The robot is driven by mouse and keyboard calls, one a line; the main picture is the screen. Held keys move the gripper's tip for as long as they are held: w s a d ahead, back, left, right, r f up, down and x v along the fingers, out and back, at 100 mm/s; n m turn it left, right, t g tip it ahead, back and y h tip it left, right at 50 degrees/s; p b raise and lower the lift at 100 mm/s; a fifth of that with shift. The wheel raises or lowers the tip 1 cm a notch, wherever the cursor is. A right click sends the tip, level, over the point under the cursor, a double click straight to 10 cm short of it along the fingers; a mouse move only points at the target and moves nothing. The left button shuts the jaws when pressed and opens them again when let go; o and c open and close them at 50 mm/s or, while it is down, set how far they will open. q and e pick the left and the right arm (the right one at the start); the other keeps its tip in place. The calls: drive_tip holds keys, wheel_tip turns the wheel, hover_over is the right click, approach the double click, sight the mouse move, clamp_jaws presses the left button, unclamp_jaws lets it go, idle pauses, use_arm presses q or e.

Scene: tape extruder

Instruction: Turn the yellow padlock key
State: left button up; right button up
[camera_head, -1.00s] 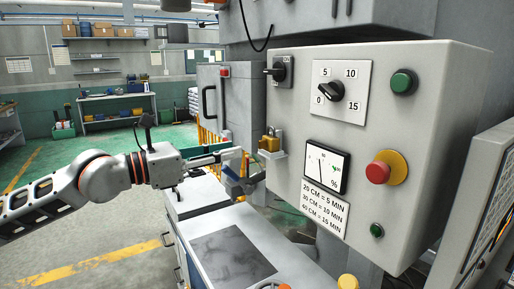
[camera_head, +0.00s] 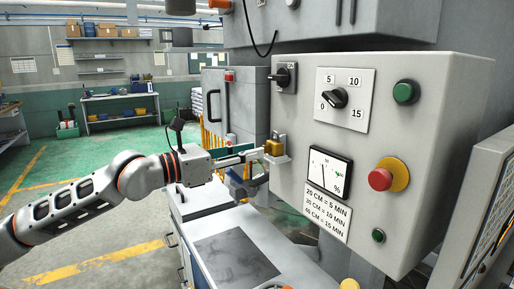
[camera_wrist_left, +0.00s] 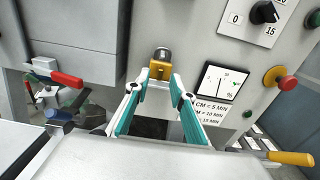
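The yellow padlock (camera_head: 274,148) sits on a small light bracket at the left side of the grey control box. In the left wrist view the padlock (camera_wrist_left: 160,70) stands straight ahead, with a dark rounded part on top. I cannot make out a separate key. My left gripper (camera_head: 258,155) reaches in from the left, close to the padlock. In the left wrist view my left gripper (camera_wrist_left: 156,84) is open, its two teal-padded fingers spread, with the padlock just beyond and between the tips. Nothing is between the pads. My right gripper is not in view.
The control box (camera_head: 448,110) fills the right, with a dial (camera_head: 334,98), a gauge (camera_head: 328,173) and a red stop button (camera_head: 380,180) near the padlock. A workbench (camera_head: 240,255) lies below.

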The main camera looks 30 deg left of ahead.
sight(266, 149)
use_arm(q)
drive_tip(key=shift+p+x, duration=0.45)
drive_tip(key=shift+x, duration=0.95)
clamp_jaws()
